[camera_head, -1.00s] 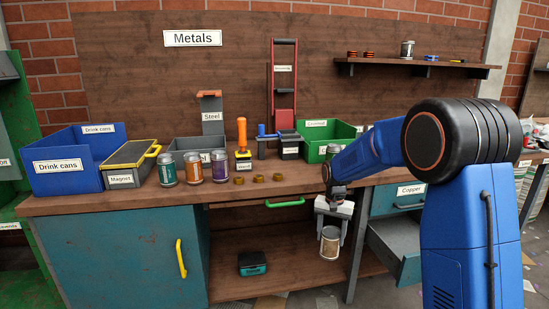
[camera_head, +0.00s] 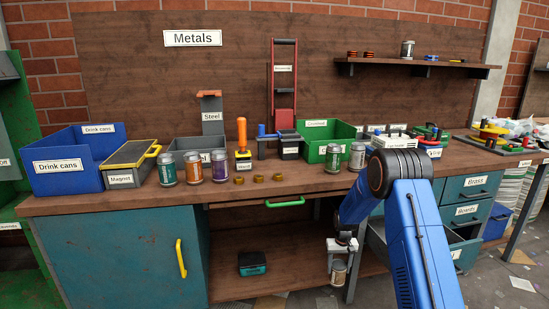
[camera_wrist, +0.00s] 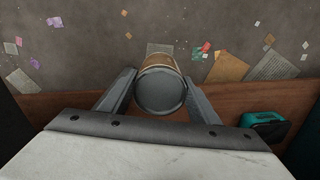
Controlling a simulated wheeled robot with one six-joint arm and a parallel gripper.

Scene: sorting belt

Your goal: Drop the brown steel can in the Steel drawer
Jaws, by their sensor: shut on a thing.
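The brown steel can (camera_head: 338,273) hangs in my gripper (camera_head: 339,262), low in front of the bench's open lower shelf. In the wrist view the can (camera_wrist: 161,92) sits between the two fingers of my gripper (camera_wrist: 160,95), its grey round end towards the camera. A pulled-out drawer (camera_head: 468,252) is at the right, partly hidden by my arm; its label is too small to read. A sign reading Steel (camera_head: 211,116) stands behind a grey bin (camera_head: 182,144) on the bench top.
Drawers labelled Brass (camera_head: 475,182) and Boards (camera_head: 467,211) are right of my arm. Several cans, the green bin (camera_head: 340,131) and the blue Drink cans bin (camera_head: 60,178) stand on the bench. A teal box (camera_head: 252,263) lies on the lower shelf. Paper scraps litter the floor.

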